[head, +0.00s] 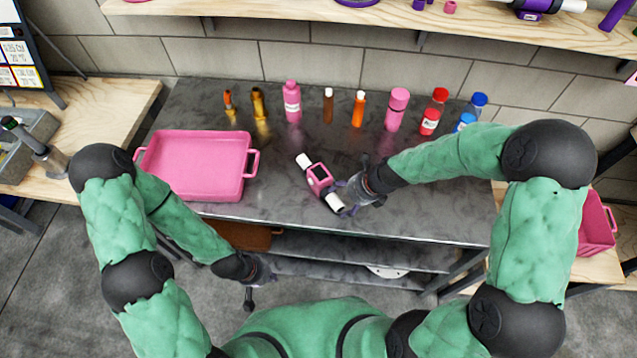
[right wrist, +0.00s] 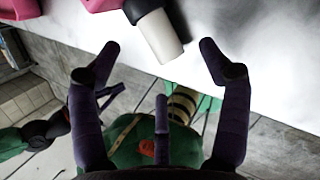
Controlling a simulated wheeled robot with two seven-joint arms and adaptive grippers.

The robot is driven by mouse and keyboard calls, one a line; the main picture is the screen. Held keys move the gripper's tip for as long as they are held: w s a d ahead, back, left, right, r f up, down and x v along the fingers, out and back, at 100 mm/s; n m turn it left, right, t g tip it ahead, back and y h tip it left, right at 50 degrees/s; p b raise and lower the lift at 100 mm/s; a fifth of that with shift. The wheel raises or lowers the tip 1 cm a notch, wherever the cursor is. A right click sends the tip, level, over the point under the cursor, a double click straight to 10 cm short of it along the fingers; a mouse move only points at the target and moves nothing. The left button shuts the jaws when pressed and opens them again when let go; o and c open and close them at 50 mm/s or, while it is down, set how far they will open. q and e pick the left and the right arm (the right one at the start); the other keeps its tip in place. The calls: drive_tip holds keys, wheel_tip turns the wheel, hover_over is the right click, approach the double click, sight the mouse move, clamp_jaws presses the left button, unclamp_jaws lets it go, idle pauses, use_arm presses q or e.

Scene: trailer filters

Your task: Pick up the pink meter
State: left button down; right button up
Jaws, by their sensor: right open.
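The pink meter (head: 319,180) lies on the grey table (head: 270,190), with a pink body in the middle and white ends. My right gripper (head: 347,198) is open beside the meter's lower white end. In the right wrist view, the meter's white end (right wrist: 158,36) with a dark band shows at the top, between and just beyond the open fingers (right wrist: 160,62); the gripper is not closed on it. My left gripper (head: 250,290) hangs in front of the table's front edge, away from the meter; its jaw state is too small to tell.
A pink tray (head: 200,195) stands left of the meter. Several bottles, including a pink bottle (head: 292,102) and a red bottle (head: 433,112), line the back of the table. A wooden shelf (head: 300,8) hangs above. A pink bin (head: 596,225) is at the right.

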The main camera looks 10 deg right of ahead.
sight(335, 202)
drive_tip(key=b+x, duration=0.3)
drive_tip(key=x, duration=0.2)
drive_tip(key=shift+w+a+f, duration=0.25)
drive_tip(key=shift+a, duration=0.1)
drive_tip(key=shift+r, duration=0.1)
drive_tip(key=shift+s, duration=0.1)
clamp_jaws()
drive_tip(key=shift+r+p, duration=0.5)
drive_tip(key=shift+p, duration=0.1)
wheel_tip(335, 202, up, 3)
drive_tip(key=shift+s+r+p, duration=0.15)
drive_tip(key=shift+s+p, duration=0.05)
drive_tip(key=shift+p, duration=0.95)
drive_tip(key=s+a+r+p, duration=0.1)
drive_tip(key=s+r+p, duration=0.1)
drive_tip(key=s+r, duration=0.2)
drive_tip(key=s+r+p, duration=0.3)
drive_tip(key=s+r, duration=0.1)
drive_tip(key=s, duration=0.5)
drive_tip(key=shift+a+r, duration=0.4)
